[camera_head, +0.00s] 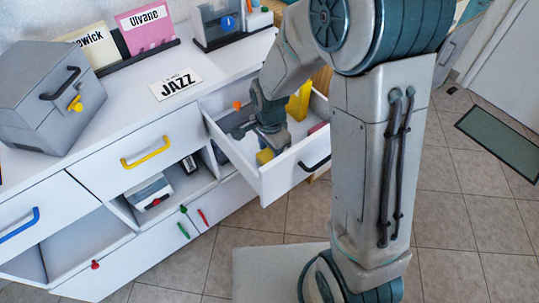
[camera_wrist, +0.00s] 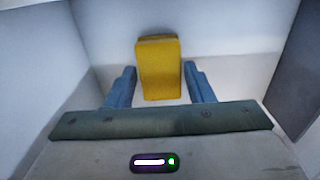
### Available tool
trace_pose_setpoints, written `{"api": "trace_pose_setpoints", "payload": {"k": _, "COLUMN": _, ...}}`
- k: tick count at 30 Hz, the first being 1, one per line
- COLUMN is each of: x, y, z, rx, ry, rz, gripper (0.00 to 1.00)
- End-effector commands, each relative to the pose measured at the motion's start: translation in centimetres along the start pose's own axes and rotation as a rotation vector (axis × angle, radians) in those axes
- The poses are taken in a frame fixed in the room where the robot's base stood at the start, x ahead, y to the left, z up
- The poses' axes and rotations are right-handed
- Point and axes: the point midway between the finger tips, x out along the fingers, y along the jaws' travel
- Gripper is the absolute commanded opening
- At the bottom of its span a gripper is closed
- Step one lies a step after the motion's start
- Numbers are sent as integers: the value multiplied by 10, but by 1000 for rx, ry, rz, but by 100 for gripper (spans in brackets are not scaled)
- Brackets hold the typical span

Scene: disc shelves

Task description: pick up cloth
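A yellow block-like piece (camera_wrist: 158,68), possibly the folded cloth, stands between the two blue fingers of my gripper (camera_wrist: 159,84) in the wrist view. The fingers are apart, one on each side of it, with narrow gaps showing. In the head view my gripper (camera_head: 268,143) reaches down into the open drawer (camera_head: 289,177). A small yellow piece (camera_head: 265,156) shows at its fingertips, partly hidden. A taller yellow thing (camera_head: 299,101) stands farther back in the drawer. I cannot tell for sure which yellow thing is the cloth.
The drawer's pale walls stand close around my gripper. A dark panel (camera_wrist: 300,75) is at the right in the wrist view. Tiled floor lies open at right.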

Motion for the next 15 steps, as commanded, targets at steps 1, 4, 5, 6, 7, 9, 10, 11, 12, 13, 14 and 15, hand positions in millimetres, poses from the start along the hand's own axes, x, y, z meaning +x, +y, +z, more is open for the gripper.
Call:
{"api": "trace_pose_setpoints", "payload": {"k": 1, "x": 0, "y": 0, "z": 0, "rx": 0, "ry": 0, "rz": 0, "gripper": 33}}
{"api": "trace_pose_setpoints", "payload": {"k": 4, "x": 0, "y": 0, "z": 0, "rx": 0, "ry": 0, "rz": 0, "gripper": 18}}
{"api": "trace_pose_setpoints", "payload": {"k": 5, "x": 0, "y": 0, "z": 0, "rx": 0, "ry": 0, "rz": 0, "gripper": 18}}
{"api": "trace_pose_setpoints", "payload": {"k": 6, "x": 0, "y": 0, "z": 0, "rx": 0, "ry": 0, "rz": 0, "gripper": 18}}
{"api": "trace_pose_setpoints", "payload": {"k": 7, "x": 0, "y": 0, "z": 0, "rx": 0, "ry": 0, "rz": 0, "gripper": 18}}
{"api": "trace_pose_setpoints", "payload": {"k": 9, "x": 0, "y": 0, "z": 0, "rx": 0, "ry": 0, "rz": 0, "gripper": 18}}
{"api": "trace_pose_setpoints", "payload": {"k": 10, "x": 0, "y": 0, "z": 0, "rx": 0, "ry": 0, "rz": 0, "gripper": 18}}
{"api": "trace_pose_setpoints", "payload": {"k": 11, "x": -1, "y": 0, "z": 0, "rx": 0, "ry": 0, "rz": 0, "gripper": 18}}
{"api": "trace_pose_setpoints", "payload": {"k": 12, "x": -3, "y": 0, "z": 0, "rx": 0, "ry": 0, "rz": -1, "gripper": 18}}
{"api": "trace_pose_setpoints", "payload": {"k": 13, "x": -5, "y": 0, "z": 0, "rx": 0, "ry": 1, "rz": -1, "gripper": 18}}
{"api": "trace_pose_setpoints", "payload": {"k": 14, "x": -9, "y": 0, "z": 0, "rx": 0, "ry": 1, "rz": -1, "gripper": 18}}
{"api": "trace_pose_setpoints", "payload": {"k": 15, "x": -14, "y": -1, "z": 0, "rx": 0, "ry": 2, "rz": -3, "gripper": 18}}
